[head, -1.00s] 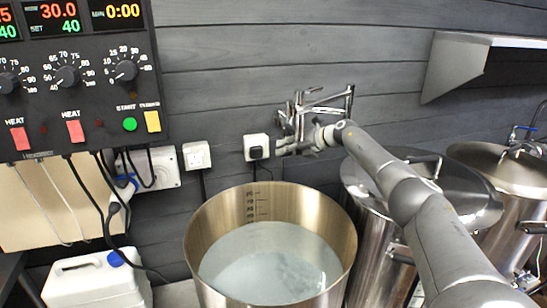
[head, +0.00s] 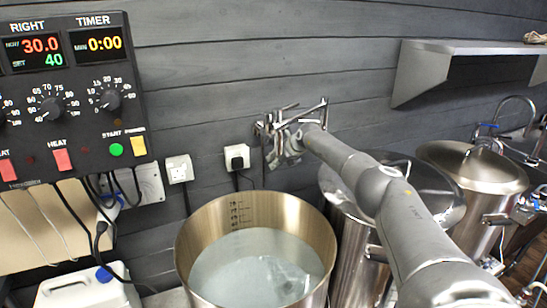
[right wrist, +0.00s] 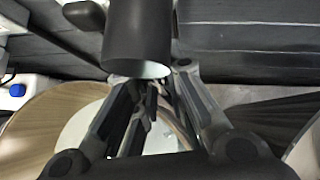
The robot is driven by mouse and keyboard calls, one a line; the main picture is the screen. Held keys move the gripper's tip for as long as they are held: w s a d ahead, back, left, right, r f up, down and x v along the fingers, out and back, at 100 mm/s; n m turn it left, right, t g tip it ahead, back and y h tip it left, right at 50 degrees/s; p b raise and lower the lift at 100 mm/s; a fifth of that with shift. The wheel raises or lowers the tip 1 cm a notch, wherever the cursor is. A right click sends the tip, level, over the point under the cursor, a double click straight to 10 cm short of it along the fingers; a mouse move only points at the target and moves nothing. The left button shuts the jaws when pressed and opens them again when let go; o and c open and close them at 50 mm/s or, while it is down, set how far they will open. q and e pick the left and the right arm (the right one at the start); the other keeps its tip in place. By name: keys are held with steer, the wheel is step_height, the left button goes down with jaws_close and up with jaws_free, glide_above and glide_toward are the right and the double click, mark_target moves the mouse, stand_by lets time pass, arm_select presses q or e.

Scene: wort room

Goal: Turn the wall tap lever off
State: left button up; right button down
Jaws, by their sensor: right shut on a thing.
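The chrome wall tap (head: 312,111) is on the grey plank wall above the large open steel pot (head: 190,240). Its thin bars stick out around my right gripper (head: 287,143), which is at the tap's body. In the right wrist view, my right gripper (right wrist: 158,95) points down past a dark cylinder (right wrist: 138,35) with a pale open end, close to the fingers. The gripper is shut on a thin part of the tap, mostly hidden between the fingers. I cannot tell the lever's exact angle. My left gripper is not in view.
The open pot holds cloudy liquid below the tap. Two lidded steel pots (head: 473,166) stand to the right, with my right arm passing over the nearer one. A control panel (head: 75,130) hangs at left, sockets (head: 237,157) beside the tap, and a steel shelf (head: 470,50) at upper right.

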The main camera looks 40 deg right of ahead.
stand_by(0.4)
steer(key=c, duration=1.5)
jaws_free()
steer(key=shift+d, duration=0.1)
steer(key=s+r, duration=0.1)
steer(key=s, duration=0.4)
steer(key=s+r, duration=0.1)
steer(key=s, duration=0.4)
steer(key=s+a+r, duration=0.1)
steer(key=s, duration=0.4)
steer(key=shift+s+a+r, duration=0.1)
steer(key=shift+s+r, duration=0.1)
steer(key=shift+s, duration=0.15)
